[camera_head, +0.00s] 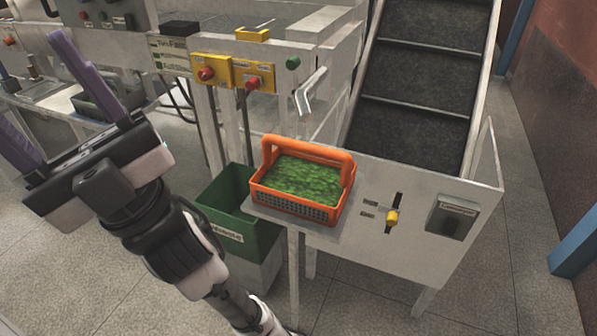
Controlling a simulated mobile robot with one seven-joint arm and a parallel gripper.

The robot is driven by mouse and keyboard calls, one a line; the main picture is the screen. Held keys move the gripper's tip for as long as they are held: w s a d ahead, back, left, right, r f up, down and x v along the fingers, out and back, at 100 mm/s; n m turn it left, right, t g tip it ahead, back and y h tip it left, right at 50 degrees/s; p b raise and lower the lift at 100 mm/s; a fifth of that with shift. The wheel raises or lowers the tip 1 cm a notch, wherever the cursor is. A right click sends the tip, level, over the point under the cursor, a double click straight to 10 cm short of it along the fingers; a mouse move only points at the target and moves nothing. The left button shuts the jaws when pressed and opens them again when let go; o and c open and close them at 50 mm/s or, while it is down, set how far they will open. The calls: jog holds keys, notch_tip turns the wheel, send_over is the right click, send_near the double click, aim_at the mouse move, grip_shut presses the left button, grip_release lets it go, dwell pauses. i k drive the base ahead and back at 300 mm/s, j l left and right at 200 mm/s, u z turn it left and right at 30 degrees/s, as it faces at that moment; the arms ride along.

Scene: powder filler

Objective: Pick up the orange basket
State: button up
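The orange basket (298,209) sits upright on a small light-coloured shelf (269,214) in the middle of the view. It is filled with green material (300,181), and its orange handle (312,150) arches over the top. My gripper (40,100) is at the left, apart from the basket. Its two purple fingers are spread wide apart and point up and left, away from the basket. Nothing shows between the fingers.
A green bin (228,214) stands just left of the shelf. Behind the basket are yellow boxes with red buttons (253,77) and a metal chute (309,95). A dark conveyor (415,90) rises at the right, above a panel with a yellow knob (391,217).

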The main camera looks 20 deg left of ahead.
aim_at(312, 182)
jog(key=u, duration=1.7)
jog(key=z, duration=1.4)
jog(key=i+j+z, duration=0.1)
jog(key=j+z, duration=0.6)
jog(key=j, duration=0.15)
jog(key=j+z, duration=0.25)
jog(key=j, duration=0.85)
